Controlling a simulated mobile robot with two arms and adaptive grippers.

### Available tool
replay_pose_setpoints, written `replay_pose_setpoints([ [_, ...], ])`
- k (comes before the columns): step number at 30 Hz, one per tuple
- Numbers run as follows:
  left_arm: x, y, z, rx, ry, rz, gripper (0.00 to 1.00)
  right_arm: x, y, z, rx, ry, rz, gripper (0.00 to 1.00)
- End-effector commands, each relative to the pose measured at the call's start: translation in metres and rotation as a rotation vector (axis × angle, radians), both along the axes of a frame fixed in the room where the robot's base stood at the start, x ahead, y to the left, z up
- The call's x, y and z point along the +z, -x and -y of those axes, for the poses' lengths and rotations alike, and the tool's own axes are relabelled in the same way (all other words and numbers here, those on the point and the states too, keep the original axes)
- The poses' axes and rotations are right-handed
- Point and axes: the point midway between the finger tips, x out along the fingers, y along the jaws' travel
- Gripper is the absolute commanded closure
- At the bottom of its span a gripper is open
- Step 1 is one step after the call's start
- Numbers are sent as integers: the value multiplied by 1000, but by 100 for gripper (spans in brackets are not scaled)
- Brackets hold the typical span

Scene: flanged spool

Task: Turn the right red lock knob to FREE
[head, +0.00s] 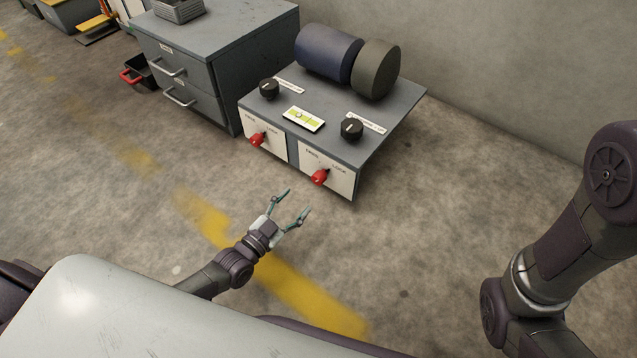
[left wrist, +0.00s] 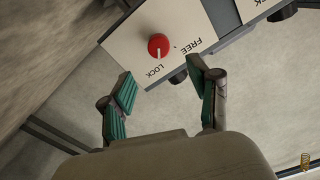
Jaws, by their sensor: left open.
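The right red lock knob (head: 319,177) sits on the right white plate (head: 341,183) on the front of the grey bench unit. In the left wrist view the red knob (left wrist: 158,45) shows near the top, its pale mark toward the LOCK label, with FREE to the right. My left gripper (head: 298,201) is open and empty, in front of and below this knob, apart from it. Its two fingers (left wrist: 160,70) show in the left wrist view with the knob beyond the gap between them. My right gripper is out of view; only my right arm shows.
A second red knob (head: 257,139) is on the left plate. On the unit's top are two black knobs (head: 269,88) (head: 352,128), a level-like gauge (head: 303,119) and a blue and dark spool (head: 330,54). A drawer cabinet (head: 215,60) stands left. The floor in front is clear.

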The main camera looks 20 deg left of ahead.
Motion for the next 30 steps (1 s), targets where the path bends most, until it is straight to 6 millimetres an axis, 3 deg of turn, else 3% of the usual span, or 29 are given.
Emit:
replay_pose_setpoints([
  [1, -5, -12, 4, 0, 4, 4, 39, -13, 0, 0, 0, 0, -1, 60],
  [9, -6, -65, 24, 1, 2, 3, 39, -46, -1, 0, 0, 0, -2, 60],
  [15, -4, -90, 33, 1, 2, 0, 39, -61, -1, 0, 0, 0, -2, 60],
  [28, -1, -99, 36, 1, -1, -2, 39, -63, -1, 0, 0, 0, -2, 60],
  [30, -1, -99, 36, 1, -1, -2, 50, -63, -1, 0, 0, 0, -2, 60],
])
